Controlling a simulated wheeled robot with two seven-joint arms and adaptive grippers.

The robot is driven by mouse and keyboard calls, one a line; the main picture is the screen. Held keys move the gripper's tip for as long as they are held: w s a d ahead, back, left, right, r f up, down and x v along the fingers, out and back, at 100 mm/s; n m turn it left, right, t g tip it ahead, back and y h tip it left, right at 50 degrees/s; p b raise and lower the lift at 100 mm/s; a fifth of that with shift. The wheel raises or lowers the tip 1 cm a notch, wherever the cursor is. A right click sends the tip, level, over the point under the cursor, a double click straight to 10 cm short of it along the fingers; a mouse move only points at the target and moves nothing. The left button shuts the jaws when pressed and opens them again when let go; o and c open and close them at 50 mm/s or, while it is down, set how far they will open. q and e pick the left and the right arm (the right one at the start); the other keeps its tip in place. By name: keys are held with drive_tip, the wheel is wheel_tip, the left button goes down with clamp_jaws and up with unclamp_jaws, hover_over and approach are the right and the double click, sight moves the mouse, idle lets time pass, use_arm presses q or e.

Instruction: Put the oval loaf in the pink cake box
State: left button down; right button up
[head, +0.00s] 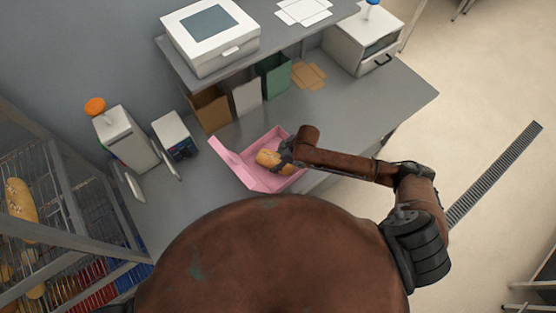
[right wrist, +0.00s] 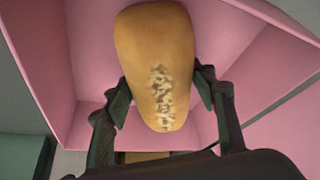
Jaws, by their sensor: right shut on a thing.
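The oval loaf (head: 268,158) is golden brown, with a pale scored patch on its crust. My right gripper (head: 286,157) is shut on it, with one finger on each side of the loaf, as the right wrist view shows (right wrist: 160,95). The loaf (right wrist: 155,50) is within the outline of the open pink cake box (head: 258,181), whose walls (right wrist: 90,45) surround it in the right wrist view. I cannot tell whether the loaf touches the box floor. The box lid is folded back to the left. My left gripper is not in view.
Brown, white and green bins (head: 273,75) stand behind the box under a raised shelf (head: 275,50). A small scale-like device (head: 174,135) and a white machine (head: 126,140) stand to the left. A wire rack (head: 60,210) with loaves is at far left. The counter at right is clear.

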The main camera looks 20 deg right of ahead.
drive_tip(key=shift+f, duration=0.15)
drive_tip(key=o, duration=1.3)
drive_tip(key=shift+o, duration=0.2)
drive_tip(key=b+v, duration=0.1)
drive_tip(key=v, duration=1.1)
